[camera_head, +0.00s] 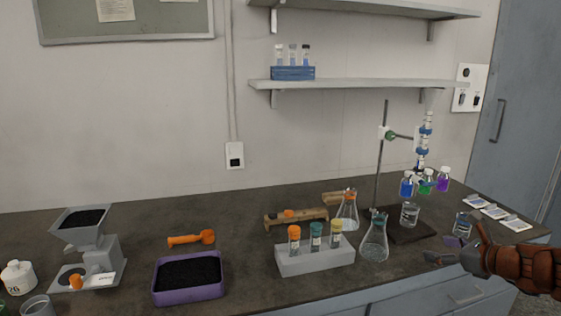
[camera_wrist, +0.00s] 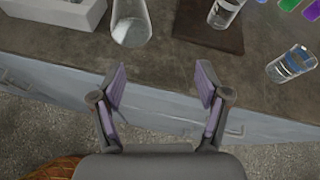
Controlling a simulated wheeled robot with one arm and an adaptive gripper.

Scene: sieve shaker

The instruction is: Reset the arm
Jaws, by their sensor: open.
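My gripper (camera_head: 456,250) is at the right of the head view, at the front edge of the dark bench, with my orange-brown arm coming in from the right edge. In the wrist view my gripper (camera_wrist: 160,88) points at the bench edge, its two purple-padded fingers spread wide. Nothing is between the fingers. A conical flask (camera_wrist: 131,22) stands on the bench beyond the left finger. A small beaker (camera_wrist: 291,64) stands beyond and to the right of the right finger.
A white rack (camera_head: 315,262) with several capped tubes, a flask (camera_head: 374,240) and a clamp stand (camera_head: 381,150) with colored bottles stand left of my gripper. A purple tray (camera_head: 188,292) of black grains and a grinder-like device (camera_head: 92,245) are farther left. Drawers (camera_wrist: 60,90) front the bench.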

